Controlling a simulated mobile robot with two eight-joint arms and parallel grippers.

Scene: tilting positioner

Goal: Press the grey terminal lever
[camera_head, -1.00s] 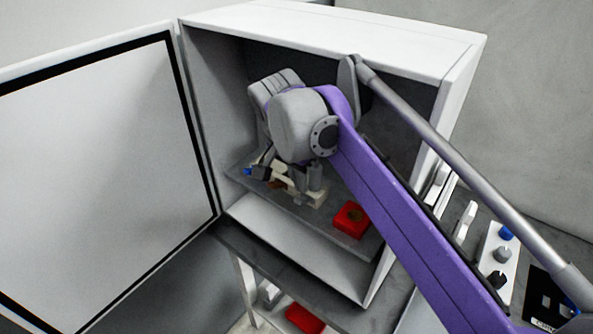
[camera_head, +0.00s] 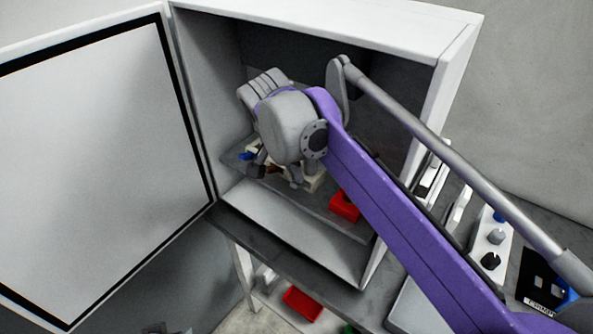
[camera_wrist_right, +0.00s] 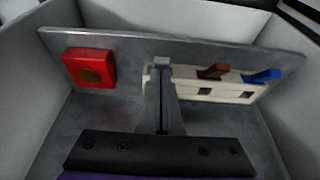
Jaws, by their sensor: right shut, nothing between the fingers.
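A cream terminal block (camera_wrist_right: 236,92) sits on a grey plate (camera_wrist_right: 120,42) inside an open white cabinet. It carries a brown lever (camera_wrist_right: 213,71) and a blue lever (camera_wrist_right: 262,75). My right gripper (camera_wrist_right: 161,75) is shut and empty, its fingertips at the left end of the block in the wrist view. A small light grey piece, apparently the grey lever (camera_wrist_right: 162,60), shows just past the tips; the fingers hide the rest, and contact cannot be told. In the head view the blue lever (camera_head: 247,155) shows left of my right gripper (camera_head: 298,182). My left gripper is not in view.
A red block (camera_wrist_right: 90,69) with a round brownish centre is fixed on the plate, left of my fingers in the wrist view. Cabinet walls (camera_head: 205,90) enclose the arm closely. The cabinet door (camera_head: 95,160) stands open at left. A red bin (camera_head: 303,303) lies below.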

